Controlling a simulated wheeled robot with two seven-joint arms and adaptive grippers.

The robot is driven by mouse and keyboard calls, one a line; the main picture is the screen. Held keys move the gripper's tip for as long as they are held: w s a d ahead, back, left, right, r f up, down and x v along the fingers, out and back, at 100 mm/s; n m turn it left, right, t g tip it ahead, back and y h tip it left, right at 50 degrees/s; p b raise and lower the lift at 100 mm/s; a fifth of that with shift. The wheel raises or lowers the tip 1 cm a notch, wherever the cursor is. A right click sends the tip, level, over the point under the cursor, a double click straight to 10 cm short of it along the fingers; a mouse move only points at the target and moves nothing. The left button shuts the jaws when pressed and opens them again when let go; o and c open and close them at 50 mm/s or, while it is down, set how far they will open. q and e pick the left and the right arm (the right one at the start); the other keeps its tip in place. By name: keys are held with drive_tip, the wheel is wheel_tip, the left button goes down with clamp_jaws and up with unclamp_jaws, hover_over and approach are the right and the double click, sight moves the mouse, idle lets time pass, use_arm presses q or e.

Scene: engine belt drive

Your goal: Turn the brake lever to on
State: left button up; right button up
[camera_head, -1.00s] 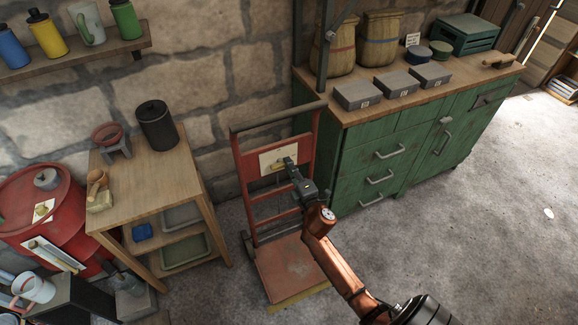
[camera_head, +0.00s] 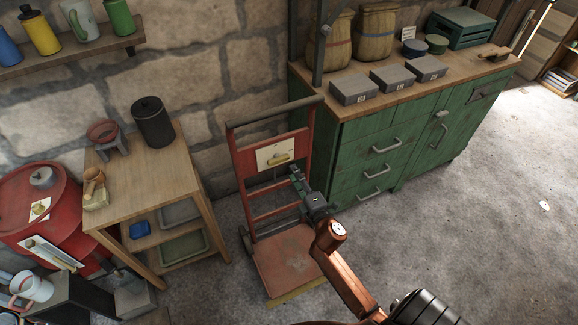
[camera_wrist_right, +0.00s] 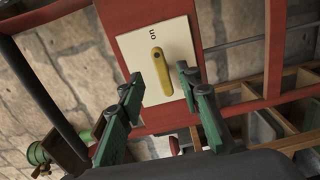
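The brake lever (camera_wrist_right: 162,72) is a yellow handle on a cream plate (camera_wrist_right: 181,42), fixed to a red hand truck. It also shows in the head view (camera_head: 278,159). In the wrist view the plate's "on" mark looks upside down, near the lever's dark pivot; the lever's free end points away from that mark. My right gripper (camera_head: 294,171) is just below and right of the plate. In the wrist view its green fingers (camera_wrist_right: 158,75) are apart, one on each side of the lever in the picture, with nothing held. My left gripper is out of view.
The hand truck's red frame (camera_head: 239,176) and toe plate (camera_head: 287,260) stand on the floor. A wooden side table (camera_head: 160,170) is on the left and a green cabinet (camera_head: 365,155) on the right. Open floor (camera_head: 480,220) lies at the right.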

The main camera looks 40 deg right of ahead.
drive_tip(key=shift+v, duration=2.1)
drive_tip(key=shift+f, duration=0.1)
